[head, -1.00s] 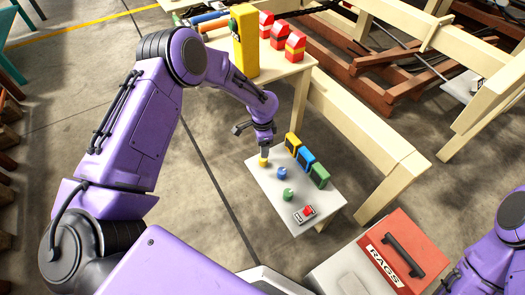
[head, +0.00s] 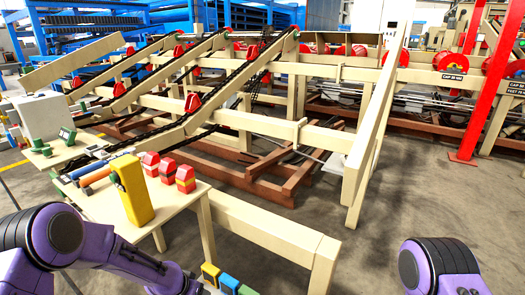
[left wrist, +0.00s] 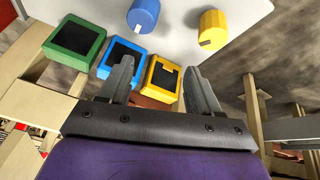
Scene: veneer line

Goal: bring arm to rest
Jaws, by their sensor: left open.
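My left arm (head: 125,262) comes in at the lower left of the head view, and its hand is cut off by the bottom edge. In the left wrist view my left gripper (left wrist: 157,69) is open, with nothing between its fingers. Beyond the fingertips are a yellow knob (left wrist: 213,28) and a blue knob (left wrist: 143,15), standing on a white-topped table (left wrist: 178,45). A yellow box (left wrist: 162,78), a blue box (left wrist: 121,58) and a green box (left wrist: 74,43) line the table's edge. My right arm (head: 440,268) shows at the lower right; its gripper is out of view.
A cream beam (head: 270,232) runs rightward. A sloped chain conveyor (head: 245,78) stands behind. Open floor (head: 400,205) lies at the right.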

